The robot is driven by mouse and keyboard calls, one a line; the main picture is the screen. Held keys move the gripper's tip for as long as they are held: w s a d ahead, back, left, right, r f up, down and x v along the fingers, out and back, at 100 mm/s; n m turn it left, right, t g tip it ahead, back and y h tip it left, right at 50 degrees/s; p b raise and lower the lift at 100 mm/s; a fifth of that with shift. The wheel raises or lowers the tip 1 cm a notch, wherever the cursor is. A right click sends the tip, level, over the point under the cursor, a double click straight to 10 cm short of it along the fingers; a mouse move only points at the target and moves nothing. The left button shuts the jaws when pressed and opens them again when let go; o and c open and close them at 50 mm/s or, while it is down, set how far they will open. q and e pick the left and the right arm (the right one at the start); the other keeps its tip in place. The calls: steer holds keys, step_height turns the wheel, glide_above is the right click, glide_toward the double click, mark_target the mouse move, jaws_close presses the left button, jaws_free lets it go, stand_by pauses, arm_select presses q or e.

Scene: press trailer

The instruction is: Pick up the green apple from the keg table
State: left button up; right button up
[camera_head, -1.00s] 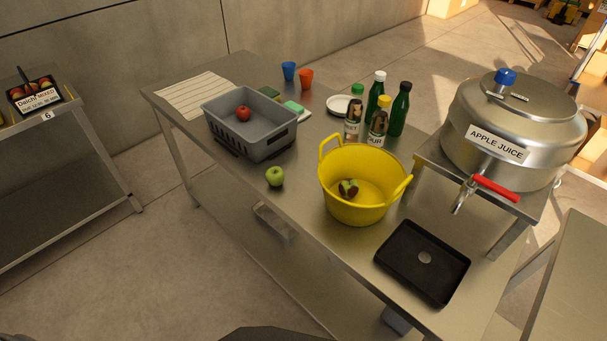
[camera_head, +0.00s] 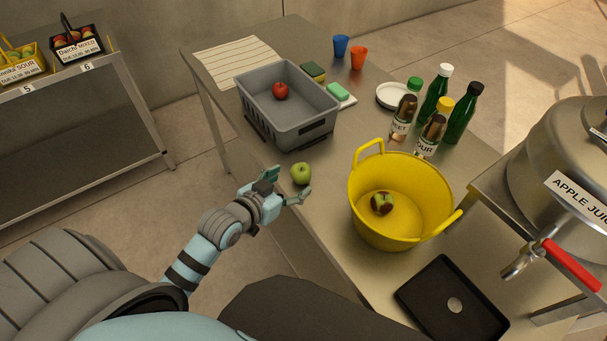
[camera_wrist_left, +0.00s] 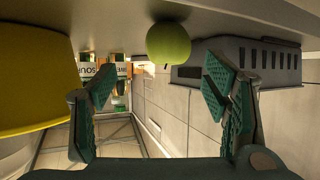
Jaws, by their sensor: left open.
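The green apple (camera_head: 301,174) sits on the steel keg table (camera_head: 330,215) near its front edge, between the grey crate and the yellow tub. My left gripper (camera_head: 286,186) is open and empty, just in front of the apple at the table's edge. In the left wrist view the green apple (camera_wrist_left: 168,43) shows ahead, above the gap between the two open fingers of the left gripper (camera_wrist_left: 160,90). The fingers do not visibly hold it. My right gripper is not in view.
The grey crate (camera_head: 310,125) with a red apple (camera_head: 280,91) stands behind the green apple. The yellow tub (camera_head: 400,225), holding a browned apple (camera_head: 383,203), stands to its right. Bottles (camera_head: 461,118), a black tray (camera_head: 428,285) and the juice keg (camera_head: 545,170) are farther right.

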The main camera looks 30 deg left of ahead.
mark_target(296, 177)
arm_select(q)
steer(key=shift+a+x, duration=0.25)
steer(key=shift+x, duration=0.9)
steer(key=x, duration=0.1)
steer(key=b+x, duration=0.1)
steer(key=x, duration=0.1)
steer(key=shift+w+a+f, duration=0.2)
steer(key=shift+a+f, duration=0.05)
steer(key=shift+f, duration=0.05)
steer(key=shift+w+d+f, duration=0.1)
steer(key=shift+w, duration=0.3)
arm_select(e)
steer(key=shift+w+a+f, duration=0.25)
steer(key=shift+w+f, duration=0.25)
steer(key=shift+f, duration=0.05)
arm_select(q)
steer(key=c, duration=1.3)
steer(key=shift+o, duration=0.2)
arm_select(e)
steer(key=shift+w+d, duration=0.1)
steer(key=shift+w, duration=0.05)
